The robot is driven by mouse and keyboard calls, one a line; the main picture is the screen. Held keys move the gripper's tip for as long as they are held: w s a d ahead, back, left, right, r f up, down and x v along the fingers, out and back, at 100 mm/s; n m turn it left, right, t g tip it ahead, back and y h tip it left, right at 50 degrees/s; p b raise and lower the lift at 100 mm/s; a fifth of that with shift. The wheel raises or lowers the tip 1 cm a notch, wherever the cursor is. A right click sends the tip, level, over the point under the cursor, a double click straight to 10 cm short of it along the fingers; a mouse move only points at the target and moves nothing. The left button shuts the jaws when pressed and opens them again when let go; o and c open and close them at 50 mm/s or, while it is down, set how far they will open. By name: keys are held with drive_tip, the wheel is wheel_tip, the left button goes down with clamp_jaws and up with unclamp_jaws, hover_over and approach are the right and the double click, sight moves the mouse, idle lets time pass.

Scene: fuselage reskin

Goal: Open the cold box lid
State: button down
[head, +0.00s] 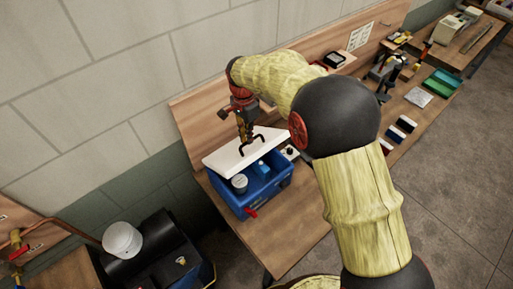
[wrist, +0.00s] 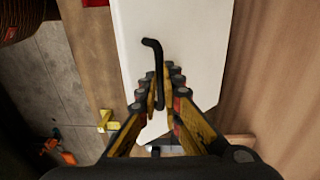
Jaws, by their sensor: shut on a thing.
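The cold box (head: 258,199) is a blue bin on the bench against the wall. Its white lid (head: 222,158) is raised and tilted at the back, so the front of the box is uncovered. A white tub (head: 239,183) and a small blue item (head: 262,168) show inside. My gripper (head: 244,138) is above the lid, shut on its black handle (head: 258,141). In the wrist view, the fingers (wrist: 163,82) close around the bent black handle (wrist: 152,47), with the white lid (wrist: 190,35) behind it. The far inside of the box is hidden by the lid.
The wooden bench (head: 287,226) has a bare strip in front of the box. A wooden backboard (head: 195,115) rises behind it. Several tools and coloured blocks (head: 400,130) lie farther right along the bench.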

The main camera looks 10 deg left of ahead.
drive_tip(key=w+a+r+p, duration=0.2)
drive_tip(key=w+a+p, duration=0.3)
drive_tip(key=w+a, duration=0.3)
drive_tip(key=a, duration=0.3)
drive_tip(key=shift+w+a, duration=0.2)
drive_tip(key=shift+w, duration=0.2)
drive_tip(key=c, duration=2.5)
unclamp_jaws()
drive_tip(key=shift+c, duration=0.2)
drive_tip(key=shift+o, duration=1.3)
drive_tip(key=shift+s+d, duration=0.1)
drive_tip(key=shift+d, duration=0.05)
drive_tip(key=o, duration=0.4)
drive_tip(key=shift+w+f, duration=0.15)
drive_tip(key=shift+w, duration=0.05)
drive_tip(key=shift+c, duration=0.2)
drive_tip(key=shift+r, duration=0.2)
